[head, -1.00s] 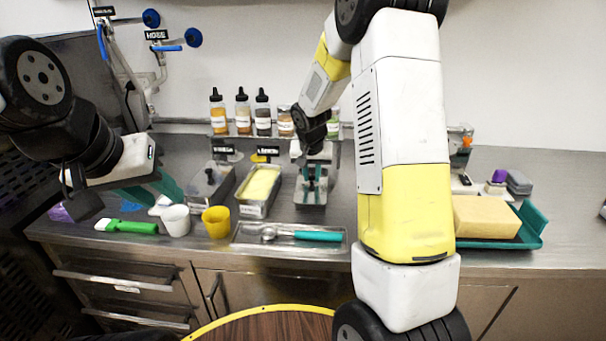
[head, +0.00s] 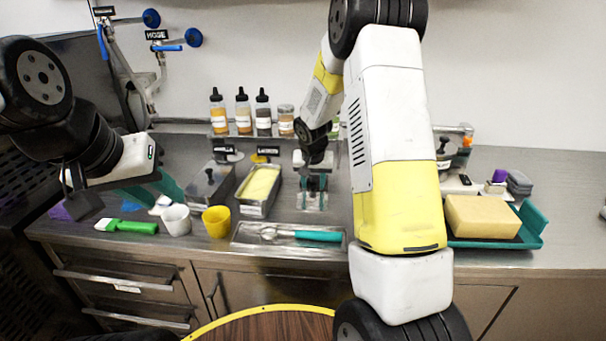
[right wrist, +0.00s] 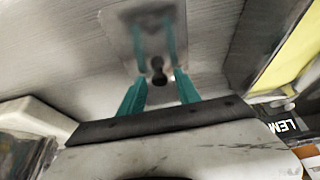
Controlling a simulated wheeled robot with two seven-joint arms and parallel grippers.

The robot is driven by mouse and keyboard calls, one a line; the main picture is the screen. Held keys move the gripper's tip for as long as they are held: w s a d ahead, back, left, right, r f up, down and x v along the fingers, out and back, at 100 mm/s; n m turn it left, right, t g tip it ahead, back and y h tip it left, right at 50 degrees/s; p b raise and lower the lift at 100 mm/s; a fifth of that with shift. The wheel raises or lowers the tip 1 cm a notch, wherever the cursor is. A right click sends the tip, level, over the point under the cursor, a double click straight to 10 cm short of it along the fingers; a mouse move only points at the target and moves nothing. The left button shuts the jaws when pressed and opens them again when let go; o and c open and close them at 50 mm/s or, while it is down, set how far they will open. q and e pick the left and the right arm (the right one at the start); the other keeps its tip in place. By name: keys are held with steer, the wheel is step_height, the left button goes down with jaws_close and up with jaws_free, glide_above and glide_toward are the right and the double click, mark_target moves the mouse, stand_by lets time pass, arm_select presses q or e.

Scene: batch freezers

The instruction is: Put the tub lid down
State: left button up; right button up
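The tub lid (head: 312,203), a shiny metal plate with a dark knob, lies flat and looks to rest on the counter right of the open tub (head: 258,189). It also shows in the right wrist view (right wrist: 152,28), with teal finger reflections in it. My right gripper (head: 313,187) is just over the lid. In the right wrist view its teal fingers (right wrist: 160,80) stand apart, one on each side of the knob (right wrist: 157,66), with gaps visible. The open tub holds yellow contents. My left gripper (head: 150,193) is at the left above the counter; its fingertips are unclear.
A lidded tub (head: 208,186) stands left of the open one. In front are a metal tray (head: 285,243) with a teal-handled scoop, a yellow cup (head: 216,221) and a white cup (head: 176,219). Bottles (head: 243,112) stand behind. A sponge block (head: 482,217) lies right, on a teal tray.

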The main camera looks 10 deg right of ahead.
steer(key=shift+r, duration=0.1)
steer(key=s+a+r+n+y, duration=0.1)
steer(key=s+a+r+y, duration=0.1)
steer(key=s+r, duration=1.75)
steer(key=s+a+r+n+t+y, duration=0.1)
steer(key=s+a+r+n, duration=0.1)
steer(key=s, duration=1.1)
steer(key=shift+a+r+n+t, duration=0.3)
steer(key=shift+r+n+t, duration=0.1)
steer(key=shift+r, duration=0.3)
